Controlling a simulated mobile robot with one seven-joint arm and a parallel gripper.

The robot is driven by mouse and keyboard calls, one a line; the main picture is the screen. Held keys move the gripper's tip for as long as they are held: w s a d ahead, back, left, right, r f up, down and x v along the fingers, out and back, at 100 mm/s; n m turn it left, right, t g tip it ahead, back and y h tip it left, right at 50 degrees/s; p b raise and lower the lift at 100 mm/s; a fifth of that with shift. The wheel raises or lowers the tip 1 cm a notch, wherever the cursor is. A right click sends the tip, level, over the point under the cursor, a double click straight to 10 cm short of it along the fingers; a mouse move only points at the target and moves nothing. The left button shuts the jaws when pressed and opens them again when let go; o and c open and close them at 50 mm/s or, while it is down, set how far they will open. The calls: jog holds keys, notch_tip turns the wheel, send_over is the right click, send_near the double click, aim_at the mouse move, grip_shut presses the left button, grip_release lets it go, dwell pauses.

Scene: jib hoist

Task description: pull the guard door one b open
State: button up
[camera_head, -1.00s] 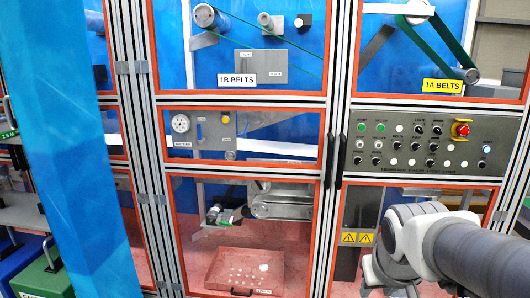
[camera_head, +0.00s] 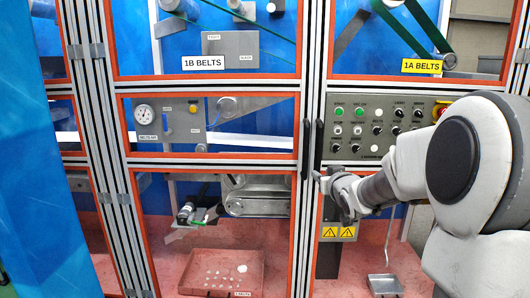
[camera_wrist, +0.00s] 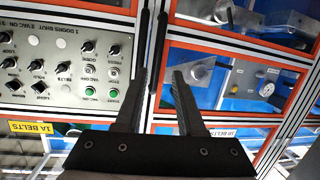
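The guard door labelled 1B BELTS (camera_head: 203,63) is an orange-edged clear panel set in aluminium framing. It looks closed. Two black vertical handles sit side by side at its right edge, a left handle (camera_head: 305,147) and a right handle (camera_head: 318,146). In the wrist view, which is turned over, they show as a near-left bar (camera_wrist: 141,48) and a bar on the 1B side (camera_wrist: 161,45). My gripper (camera_head: 320,180) is just below and in front of the handles. Its fingers (camera_wrist: 158,75) are open and empty, pointing at the handles; contact cannot be told.
The control panel (camera_head: 375,125) with knobs and lit buttons is right of the handles, partly hidden by my arm. A red tray (camera_head: 225,268) lies behind the lower panel. A blue translucent sheet (camera_head: 20,150) stands at the far left. A small grey pan (camera_head: 385,284) is at lower right.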

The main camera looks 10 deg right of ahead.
aim_at(307, 145)
jog(key=w+d+t, duration=0.1)
jog(key=w, duration=0.5)
jog(key=w+d+r, duration=0.1)
jog(key=w, duration=0.6)
jog(key=w+r+t+y, duration=0.1)
jog(key=w, duration=0.5)
jog(key=shift+w+d+r+t, duration=0.2)
jog(key=shift+w+d+t, duration=0.1)
jog(key=shift+w+d, duration=0.1)
jog(key=shift+s, duration=0.1)
grip_shut()
dwell(0.9)
